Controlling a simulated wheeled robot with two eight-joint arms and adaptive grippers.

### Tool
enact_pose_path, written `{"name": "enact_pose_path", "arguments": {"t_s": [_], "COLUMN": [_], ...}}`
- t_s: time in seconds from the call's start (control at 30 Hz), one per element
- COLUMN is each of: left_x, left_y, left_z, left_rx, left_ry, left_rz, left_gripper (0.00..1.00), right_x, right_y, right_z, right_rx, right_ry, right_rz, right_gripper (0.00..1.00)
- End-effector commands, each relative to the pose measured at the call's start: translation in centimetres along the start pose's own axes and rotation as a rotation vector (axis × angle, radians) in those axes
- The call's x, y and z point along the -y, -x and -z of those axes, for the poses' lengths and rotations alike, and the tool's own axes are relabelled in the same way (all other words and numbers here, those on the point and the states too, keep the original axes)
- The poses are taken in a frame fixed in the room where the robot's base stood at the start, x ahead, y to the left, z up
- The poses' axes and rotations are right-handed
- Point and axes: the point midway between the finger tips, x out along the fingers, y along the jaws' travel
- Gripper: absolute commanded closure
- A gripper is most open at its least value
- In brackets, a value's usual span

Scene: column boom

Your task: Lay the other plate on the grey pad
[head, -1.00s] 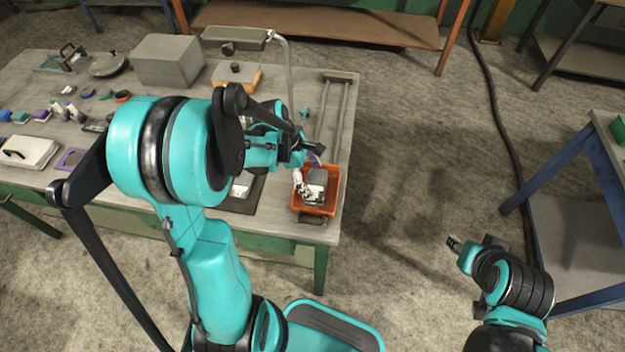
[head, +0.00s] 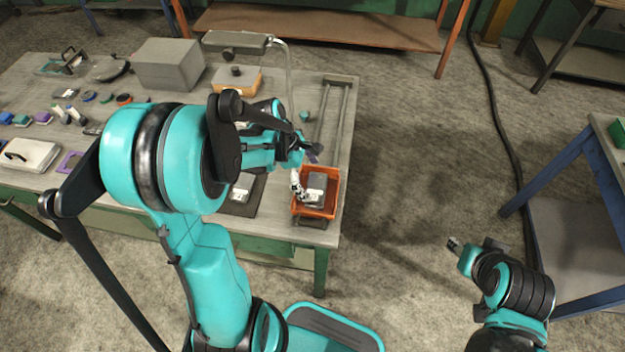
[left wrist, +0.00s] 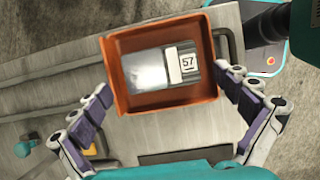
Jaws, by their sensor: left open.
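A grey metal plate (head: 317,183) lies in an orange crate (head: 332,205) at the table's right front corner. In the left wrist view this plate (left wrist: 150,70) has a white label reading 57 and lies flat inside the crate (left wrist: 124,105). My left gripper (head: 306,171) is open over the crate; in the wrist view its fingers (left wrist: 166,84) stand apart at either side of it, holding nothing. The dark grey pad (head: 250,207) lies left of the crate, partly hidden by my left arm. Another plate (head: 241,190) with a white label lies on it. My right gripper (head: 454,244) is small, above the floor.
Two rails (head: 334,110) run behind the crate. A lamp with a thin post, a grey box (head: 168,64) and an orange-based block (head: 237,79) stand farther back. Small coloured parts lie at the left. Open floor lies right of the table.

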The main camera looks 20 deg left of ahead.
Motion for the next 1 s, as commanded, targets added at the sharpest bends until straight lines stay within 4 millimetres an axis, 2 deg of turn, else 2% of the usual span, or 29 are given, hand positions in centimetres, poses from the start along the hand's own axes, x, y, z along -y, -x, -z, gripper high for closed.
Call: {"name": "enact_pose_path", "arguments": {"t_s": [0.1,0.3,0.5,0.67,0.77,1.0], "left_x": [0.1,0.1,0.0,0.7,1.9,6.7], "left_y": [3.0,7.4,9.9,10.8,11.2,12.5], "left_z": [-0.1,-0.1,0.0,-0.8,-2.2,-5.7], "left_rx": [0.000,0.000,0.000,-0.022,-0.077,-0.335], "left_ry": [0.004,0.003,0.002,-0.078,-0.269,-1.034], "left_rz": [0.000,0.000,0.000,-0.018,-0.059,-0.177], "left_gripper": [0.00,0.00,0.00,0.00,0.00,0.00], "right_x": [0.0,0.0,0.0,0.0,0.0,0.0], "right_y": [1.0,2.0,2.5,2.6,2.6,2.6], "right_z": [0.7,1.5,1.8,1.9,1.9,1.8], "right_rx": [0.000,0.000,0.000,0.000,0.000,0.000], "right_ry": [0.000,0.000,0.000,0.000,0.000,0.000], "right_rz": [0.000,0.000,0.000,0.000,0.000,0.000], "right_gripper": [0.60,0.60,0.60,0.60,0.60,0.60]}}
